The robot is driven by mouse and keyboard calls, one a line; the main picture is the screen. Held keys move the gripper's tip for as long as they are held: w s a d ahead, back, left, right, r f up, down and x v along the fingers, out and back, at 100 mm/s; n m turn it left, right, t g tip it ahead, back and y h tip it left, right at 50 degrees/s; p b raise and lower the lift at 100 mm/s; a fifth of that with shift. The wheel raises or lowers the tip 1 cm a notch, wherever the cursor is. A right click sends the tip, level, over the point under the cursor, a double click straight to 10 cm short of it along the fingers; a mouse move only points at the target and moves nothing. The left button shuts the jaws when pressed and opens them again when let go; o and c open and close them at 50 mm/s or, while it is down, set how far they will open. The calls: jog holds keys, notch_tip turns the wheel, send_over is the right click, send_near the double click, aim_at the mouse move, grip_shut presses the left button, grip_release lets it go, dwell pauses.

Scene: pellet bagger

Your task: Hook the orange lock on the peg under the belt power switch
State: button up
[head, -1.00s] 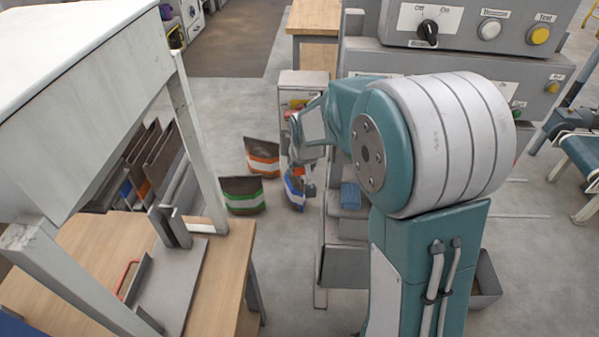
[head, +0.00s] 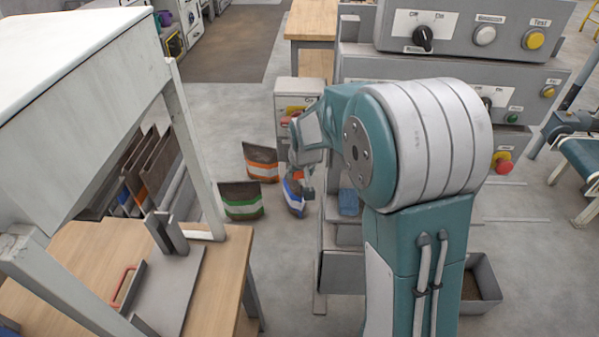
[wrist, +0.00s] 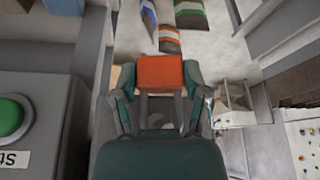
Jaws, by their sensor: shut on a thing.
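The orange lock (wrist: 160,72) shows in the wrist view as an orange block between the fingers of my gripper (wrist: 158,98). The fingers are shut on it, and its shackle is not clear. In the head view my gripper (head: 304,186) hangs low, left of the machine, seemingly in front of the blue-striped bag. A grey box (head: 284,92) with a yellow plate and a red part stands beyond my gripper, partly hidden by my arm. I cannot tell whether it is the belt power switch. I cannot make out the peg.
Orange-, green- (head: 240,200) and blue-striped (head: 292,197) bags stand on the floor. A control panel (head: 465,14) with an Off/On knob is at upper right. A wooden table (head: 75,262) with a metal bracket is at left. Some floor between is clear.

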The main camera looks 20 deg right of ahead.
jog(key=o, duration=1.2)
jog(key=shift+a, duration=0.1)
jog(key=v, duration=1.1)
jog(key=shift+n+t, duration=0.3)
jog(key=shift+t, duration=0.3)
jog(key=s+r, duration=0.1)
jog(key=s, duration=0.7)
jog(key=s+r, duration=0.2)
jog(key=s, duration=0.7)
jog(key=s+r, duration=0.2)
jog(key=s, duration=0.6)
jog(key=shift+s+a, duration=0.15)
jog(key=shift+a, duration=0.1)
